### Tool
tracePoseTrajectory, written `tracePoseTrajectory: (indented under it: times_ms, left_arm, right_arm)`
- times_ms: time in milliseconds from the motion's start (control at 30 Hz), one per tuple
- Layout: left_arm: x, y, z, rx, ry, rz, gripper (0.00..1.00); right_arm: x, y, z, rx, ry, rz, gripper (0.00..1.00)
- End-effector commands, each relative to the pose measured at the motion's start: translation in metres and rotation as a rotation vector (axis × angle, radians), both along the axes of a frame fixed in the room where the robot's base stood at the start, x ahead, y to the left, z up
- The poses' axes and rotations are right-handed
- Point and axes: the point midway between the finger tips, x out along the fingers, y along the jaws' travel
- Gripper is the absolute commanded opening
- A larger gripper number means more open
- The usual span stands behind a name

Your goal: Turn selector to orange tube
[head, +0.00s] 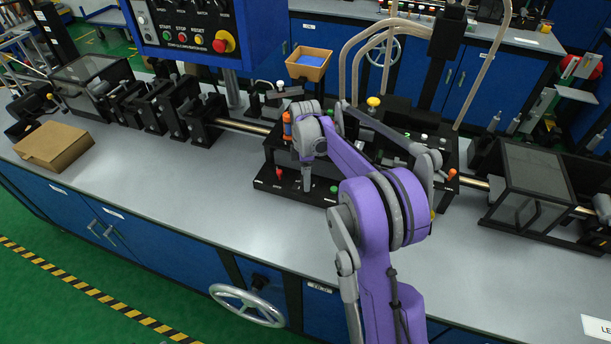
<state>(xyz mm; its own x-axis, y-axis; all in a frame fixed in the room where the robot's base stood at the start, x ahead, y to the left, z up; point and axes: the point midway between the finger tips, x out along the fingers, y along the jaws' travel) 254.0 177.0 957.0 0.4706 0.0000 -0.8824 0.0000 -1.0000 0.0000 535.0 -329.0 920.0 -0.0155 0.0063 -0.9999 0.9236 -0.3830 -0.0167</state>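My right arm reaches in from the bottom right, and its grey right gripper (307,186) points down over the front of a black machine block (268,184) in the middle of the bench. The fingers look like one narrow grey shape, and a gap between them cannot be made out. A small red knob (279,172) stands on the block just left of the gripper, apart from it. A green knob (334,189) sits to its right. An orange cylinder (287,125) stands behind the gripper. Which part is the selector is unclear; my arm hides part of the block. My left gripper is out of view.
A blue control panel (195,25) hangs at upper left. A cardboard box (55,146) lies on the left of the bench. A yellow knob (374,102) and pale hoses (388,48) rise behind my arm. The front bench top (190,190) is clear.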

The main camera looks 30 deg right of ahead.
Motion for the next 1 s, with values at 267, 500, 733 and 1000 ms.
tracePoseTrajectory:
  times_ms: [267, 500, 733, 1000]
  left_arm:
    - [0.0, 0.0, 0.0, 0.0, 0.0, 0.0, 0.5]
    - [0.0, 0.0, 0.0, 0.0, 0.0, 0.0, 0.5]
    - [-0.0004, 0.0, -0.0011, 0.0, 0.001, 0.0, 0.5]
    - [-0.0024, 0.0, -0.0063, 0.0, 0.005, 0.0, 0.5]
  right_arm:
    - [0.0, 0.0, 0.0003, 0.0, 0.0, 0.0, 0.21]
    - [0.0, -0.0001, 0.0003, 0.0, 0.0, 0.0, 0.0]
    - [-0.0001, -0.0001, 0.0002, 0.0, 0.0, -0.026, 0.0]
    - [-0.0003, -0.0002, -0.0005, 0.001, 0.001, -0.168, 0.0]
